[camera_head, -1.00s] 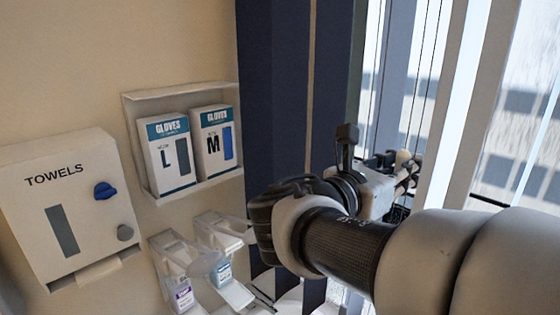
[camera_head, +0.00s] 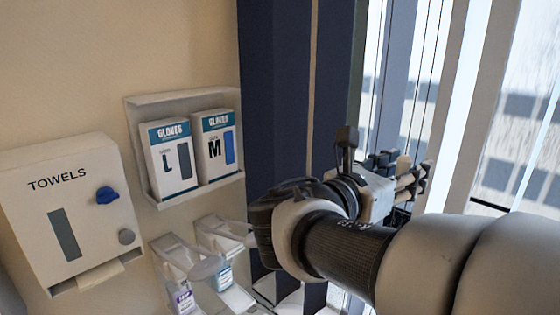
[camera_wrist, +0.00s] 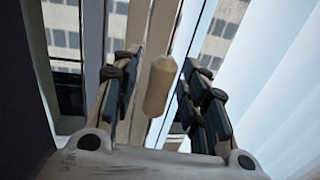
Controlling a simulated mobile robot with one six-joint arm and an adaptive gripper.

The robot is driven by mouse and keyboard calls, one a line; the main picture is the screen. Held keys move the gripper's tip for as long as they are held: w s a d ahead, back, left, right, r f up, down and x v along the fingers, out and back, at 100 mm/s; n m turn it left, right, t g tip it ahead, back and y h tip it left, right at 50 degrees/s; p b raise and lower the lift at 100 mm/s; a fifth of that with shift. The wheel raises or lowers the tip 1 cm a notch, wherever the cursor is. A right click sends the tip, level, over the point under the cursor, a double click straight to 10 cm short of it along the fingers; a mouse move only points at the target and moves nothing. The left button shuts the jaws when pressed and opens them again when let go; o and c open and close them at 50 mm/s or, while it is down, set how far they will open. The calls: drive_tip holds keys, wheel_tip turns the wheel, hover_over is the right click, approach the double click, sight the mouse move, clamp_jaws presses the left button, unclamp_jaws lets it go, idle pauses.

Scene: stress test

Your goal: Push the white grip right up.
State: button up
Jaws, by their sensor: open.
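In the wrist view the grip (camera_wrist: 158,86) hangs between the fingers of my gripper (camera_wrist: 158,92), with gaps visible on both sides. In the head view the grip (camera_head: 403,164) is small and partly hidden among the fingers of my gripper (camera_head: 402,172), in front of the window cords. My gripper is open around the grip and does not appear clamped on it. Whether any part of my gripper touches it from below I cannot tell.
Thin dark cords (camera_head: 424,70) hang before the bright window. A dark blue curtain (camera_head: 275,90) is left of my gripper. On the wall are a towel dispenser (camera_head: 30,215), a shelf of glove boxes (camera_head: 183,97) and bottle dispensers (camera_head: 215,240).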

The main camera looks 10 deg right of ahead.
drive_tip(key=v, duration=1.2)
drive_tip(key=s+d+f+m+g+y+b, duration=0.2)
drive_tip(key=s+d+f+m+b, duration=0.1)
drive_tip(key=f, duration=0.5)
drive_tip(key=s+d+f+m+g+y+b, duration=0.2)
drive_tip(key=s+f+b, duration=0.1)
drive_tip(key=f, duration=0.4)
drive_tip(key=s+d+f+m+g+y+b, duration=0.2)
drive_tip(key=d+f+m+b, duration=0.1)
drive_tip(key=f, duration=0.5)
drive_tip(key=s+a+f+m+y+b, duration=0.2)
drive_tip(key=a+f+m+y+b, duration=0.1)
drive_tip(key=f, duration=0.4)
drive_tip(key=s+a+f+m+t+y+b, duration=0.1)
drive_tip(key=a+f+m+y+b, duration=0.2)
drive_tip(key=f+m+b, duration=0.2)
drive_tip(key=s+a+f+m+t+y+b, duration=0.1)
drive_tip(key=s+a+f+m+y+b, duration=0.1)
drive_tip(key=f+m, duration=0.5)
wheel_tip(320, 180, down, 2)
drive_tip(key=shift+s+a+f+m+y+b, duration=0.1)
drive_tip(key=shift+s+a+m+y+b, duration=0.3)
drive_tip(key=shift+a+y+b, duration=0.6)
